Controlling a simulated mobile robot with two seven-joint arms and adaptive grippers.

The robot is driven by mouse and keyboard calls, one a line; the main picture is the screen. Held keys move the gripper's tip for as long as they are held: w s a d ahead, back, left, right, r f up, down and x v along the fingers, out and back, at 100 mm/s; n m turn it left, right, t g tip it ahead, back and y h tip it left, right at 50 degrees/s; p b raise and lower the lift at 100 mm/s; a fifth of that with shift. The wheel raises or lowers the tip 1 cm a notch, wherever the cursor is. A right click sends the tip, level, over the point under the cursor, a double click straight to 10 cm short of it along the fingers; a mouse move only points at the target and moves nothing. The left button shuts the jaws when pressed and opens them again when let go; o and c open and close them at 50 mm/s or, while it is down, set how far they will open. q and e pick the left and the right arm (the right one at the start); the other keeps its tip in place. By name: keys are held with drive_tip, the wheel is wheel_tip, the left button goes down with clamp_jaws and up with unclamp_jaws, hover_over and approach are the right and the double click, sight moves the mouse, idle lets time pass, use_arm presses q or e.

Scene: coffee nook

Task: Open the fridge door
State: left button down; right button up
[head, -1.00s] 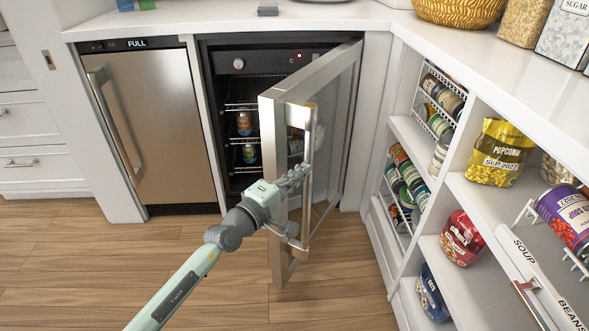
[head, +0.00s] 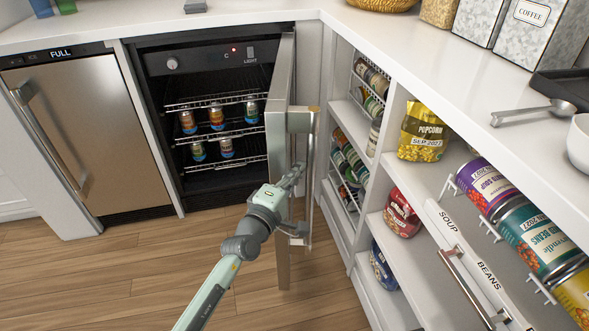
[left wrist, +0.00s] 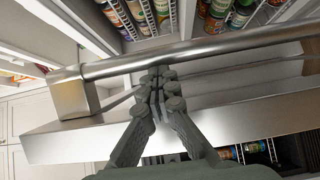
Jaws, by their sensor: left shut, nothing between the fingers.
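The fridge door (head: 281,88) stands wide open, swung out to the right and seen nearly edge-on in the head view. Its long metal handle (head: 310,170) faces the right shelves; it also crosses the left wrist view (left wrist: 220,47). The fridge interior (head: 215,85) shows wire racks with several cans. My left gripper (head: 293,175) is shut and empty, with its fingertips at the handle side of the door. In the left wrist view the closed fingers (left wrist: 158,80) reach to just below the handle bar; I cannot tell whether they touch it. My right gripper is not in view.
A second steel appliance (head: 80,130) marked FULL stands shut on the left. White shelves (head: 395,175) with cans and bags stand close to the right of the door. The wood floor (head: 120,275) in front is clear.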

use_arm(q)
drive_tip(key=v, duration=1.2)
drive_tip(key=a+f+n+t+y, duration=0.2)
drive_tip(key=a+n+y, duration=0.95)
drive_tip(key=n, duration=1.15)
drive_tip(key=s+a+f+n+g+y, duration=0.1)
drive_tip(key=s+a+f+n+g, duration=0.1)
drive_tip(key=a+f+n, duration=0.35)
drive_tip(key=s+a+f+n+g+y, duration=0.1)
drive_tip(key=a+f+n+g, duration=0.1)
drive_tip(key=a+n, duration=0.6)
drive_tip(key=s+a+f+n+g, duration=0.2)
drive_tip(key=s+f+n+g, duration=0.3)
drive_tip(key=s+f+n, duration=0.45)
drive_tip(key=s+d+f+n+g+h, duration=0.3)
drive_tip(key=s+f+n+g, duration=0.2)
drive_tip(key=s+f+n, duration=0.4)
drive_tip(key=s+n, duration=0.1)
drive_tip(key=n, duration=0.2)
drive_tip(key=shift+d+g, duration=0.15)
drive_tip(key=shift+g, duration=0.25)
